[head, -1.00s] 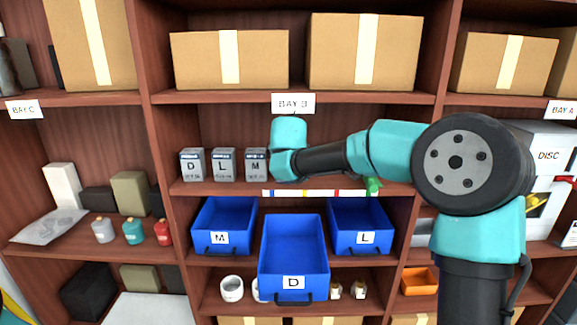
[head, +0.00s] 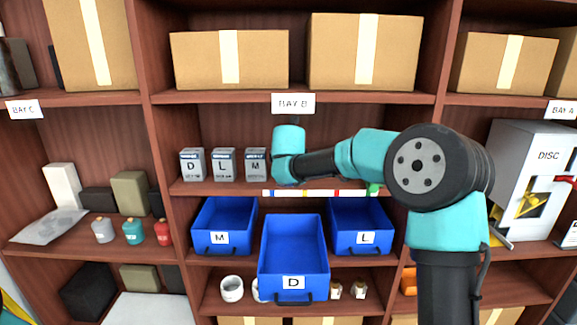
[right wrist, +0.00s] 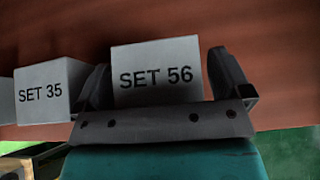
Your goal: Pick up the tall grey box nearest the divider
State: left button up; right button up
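Three tall grey boxes marked D (head: 192,165), L (head: 224,165) and M (head: 256,165) stand upright in a row on the BAY B shelf. My right arm's end covers the spot just right of M in the head view. In the right wrist view, a grey box reading SET 56 (right wrist: 155,75) stands between the fingers of my right gripper (right wrist: 163,85). The fingers are apart, with a clear gap at the box's right side; the left finger is close to it. A SET 35 box (right wrist: 43,93) is just left of that finger. My left gripper is not in view.
Blue bins marked M (head: 219,238), D (head: 293,284) and L (head: 364,238) sit below the boxes' shelf. A coloured strip (head: 315,193) lines the shelf edge. Wooden uprights (head: 150,150) bound the bay. A DISC machine (head: 540,158) stands at right.

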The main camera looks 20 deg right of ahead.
jog(key=c, duration=1)
jog(key=shift+r, duration=0.15)
jog(key=shift+r, duration=1.6)
jog(key=s+a, duration=0.2)
jog(key=s, duration=0.3)
jog(key=s+a+r, duration=0.1)
jog(key=s+a, duration=0.1)
jog(key=s, duration=0.2)
jog(key=s+a, duration=0.2)
jog(key=s, duration=0.3)
jog(key=shift+s+a+r, duration=0.15)
jog(key=shift+s+r, duration=0.1)
jog(key=shift+s, duration=0.1)
